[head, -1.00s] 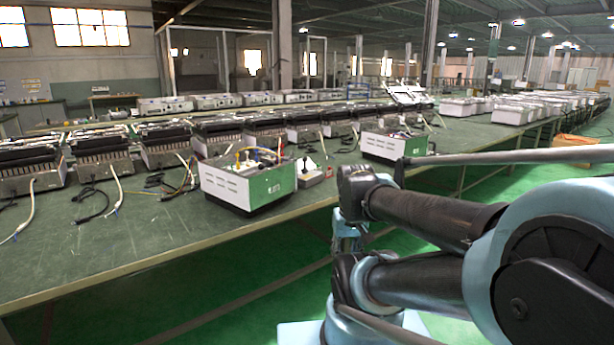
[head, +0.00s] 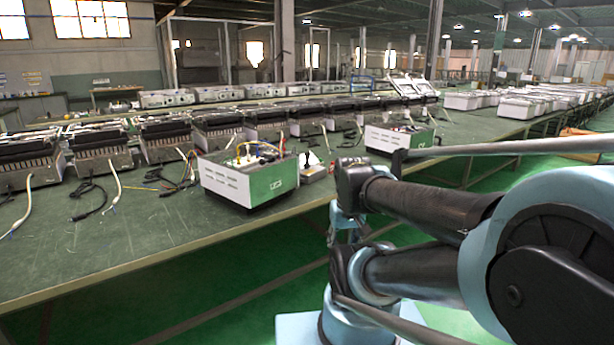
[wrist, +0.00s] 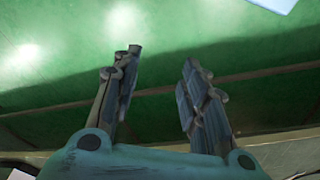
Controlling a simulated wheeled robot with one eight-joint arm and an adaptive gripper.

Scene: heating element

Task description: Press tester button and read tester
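A white box with a green front panel (head: 268,186), which looks like a tester, stands near the front edge of the long green bench (head: 110,250). Coloured cables and small fittings show on its top; its button and reading are too small to make out. A small white box (head: 314,172) with a dark upright knob sits just right of it. A second white and green box (head: 398,138) stands further right, behind my arm. My gripper (wrist: 162,58) is open and empty, over green floor in the wrist view. In the head view it hangs by the bench edge, mostly hidden by my arm.
Several heating units with dark tops (head: 98,157) line the bench behind the boxes. Loose cables (head: 95,200) lie in front of them. White cases (head: 505,105) stand at the far right. The bench front at left is mostly clear; the green floor (head: 250,265) is open.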

